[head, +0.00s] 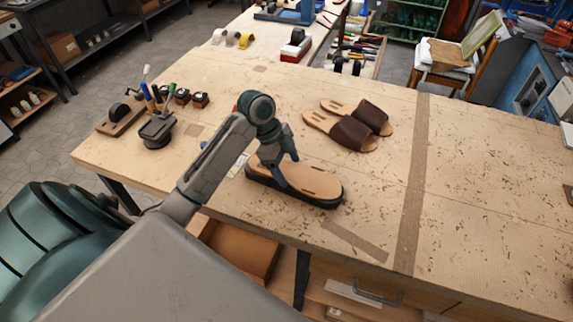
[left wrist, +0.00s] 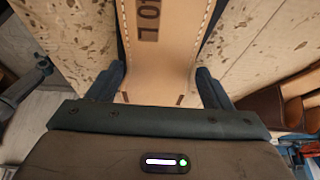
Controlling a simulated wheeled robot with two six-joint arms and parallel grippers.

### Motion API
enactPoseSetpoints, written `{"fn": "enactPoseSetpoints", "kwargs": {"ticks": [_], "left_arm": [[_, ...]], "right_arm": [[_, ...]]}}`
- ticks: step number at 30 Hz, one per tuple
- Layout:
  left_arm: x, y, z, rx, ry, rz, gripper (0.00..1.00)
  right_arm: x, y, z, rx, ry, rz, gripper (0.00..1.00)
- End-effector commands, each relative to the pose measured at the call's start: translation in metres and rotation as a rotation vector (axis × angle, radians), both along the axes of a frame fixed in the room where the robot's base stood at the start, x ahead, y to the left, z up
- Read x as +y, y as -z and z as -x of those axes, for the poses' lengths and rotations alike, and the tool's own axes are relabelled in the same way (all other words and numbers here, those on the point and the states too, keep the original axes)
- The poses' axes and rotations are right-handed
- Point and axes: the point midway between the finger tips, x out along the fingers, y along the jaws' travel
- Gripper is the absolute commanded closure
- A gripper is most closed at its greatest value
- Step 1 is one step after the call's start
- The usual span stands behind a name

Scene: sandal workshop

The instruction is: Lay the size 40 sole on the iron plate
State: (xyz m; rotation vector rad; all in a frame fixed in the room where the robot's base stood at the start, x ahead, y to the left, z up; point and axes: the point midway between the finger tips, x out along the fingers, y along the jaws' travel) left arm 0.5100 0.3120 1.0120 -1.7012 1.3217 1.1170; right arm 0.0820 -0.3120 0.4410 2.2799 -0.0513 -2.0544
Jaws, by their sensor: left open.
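A tan leather sole (head: 312,182) lies flat on a dark, sole-shaped plate (head: 322,204) near the table's front edge. The plate's black rim shows along the front of the sole. My left gripper (head: 286,170) is over the sole's left part, pointing down. In the left wrist view its open fingers (left wrist: 159,84) stand on either side of the sole (left wrist: 163,55), with a gap at each side. Dark stamped characters show on the sole; I cannot read them fully.
A pair of brown-strapped sandals (head: 352,134) lies behind the sole. A tool holder (head: 157,131) and small dark jars (head: 190,98) stand at the table's left. A brown strip (head: 413,185) crosses the wooden table (head: 485,200); its right side is mostly clear.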

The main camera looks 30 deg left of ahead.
Motion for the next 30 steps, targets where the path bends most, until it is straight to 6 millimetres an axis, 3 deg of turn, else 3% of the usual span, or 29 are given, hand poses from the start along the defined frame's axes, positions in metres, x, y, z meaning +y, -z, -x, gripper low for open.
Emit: {"fn": "enactPoseSetpoints", "kwargs": {"ticks": [1, 8, 18, 23, 30], "left_arm": [[-0.001, 0.013, 0.007, 0.029, 0.001, 0.005, 0.11], [0.001, -0.001, 0.006, 0.028, 0.002, 0.003, 0.11], [0.029, -0.071, 0.011, 0.014, 0.001, -0.003, 0.11], [0.039, -0.101, 0.014, 0.015, -0.001, -0.001, 0.11], [0.044, -0.115, 0.015, 0.016, 0.000, 0.002, 0.11]], "right_arm": [[-0.001, 0.003, 0.000, 0.000, 0.000, 0.001, 0.64], [-0.002, 0.002, 0.000, 0.000, -0.001, 0.002, 0.64], [-0.002, 0.026, 0.001, 0.001, -0.001, 0.002, 0.64], [-0.001, 0.024, 0.001, 0.001, 0.000, 0.001, 0.64], [0.001, 0.020, 0.001, 0.001, 0.001, -0.001, 0.64]]}}
